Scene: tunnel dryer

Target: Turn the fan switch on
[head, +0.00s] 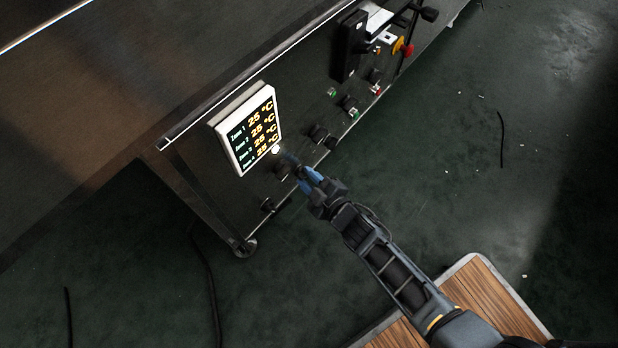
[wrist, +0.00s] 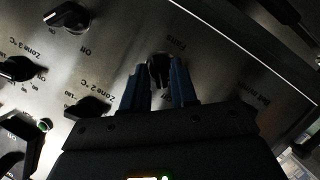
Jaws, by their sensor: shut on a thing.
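The fan switch (wrist: 157,68) is a dark knob on the metal control panel, below the "Fans" label in the wrist view. My gripper (wrist: 158,85) has its two blue fingers on either side of this knob and is shut on it. In the head view my gripper (head: 300,168) is against the panel, just right of the white display; the fingers and dim light hide the fan switch there. The knob's pointer direction is too dark to tell.
A lit white display (head: 225,152) shows several zones at 25 °C. Other dark knobs sit close by, including the Zone 2 knob (wrist: 88,107) and Zone 3 knob (wrist: 20,68). A red-and-yellow switch (head: 403,47) is farther up the panel. The green floor (head: 450,180) is mostly clear.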

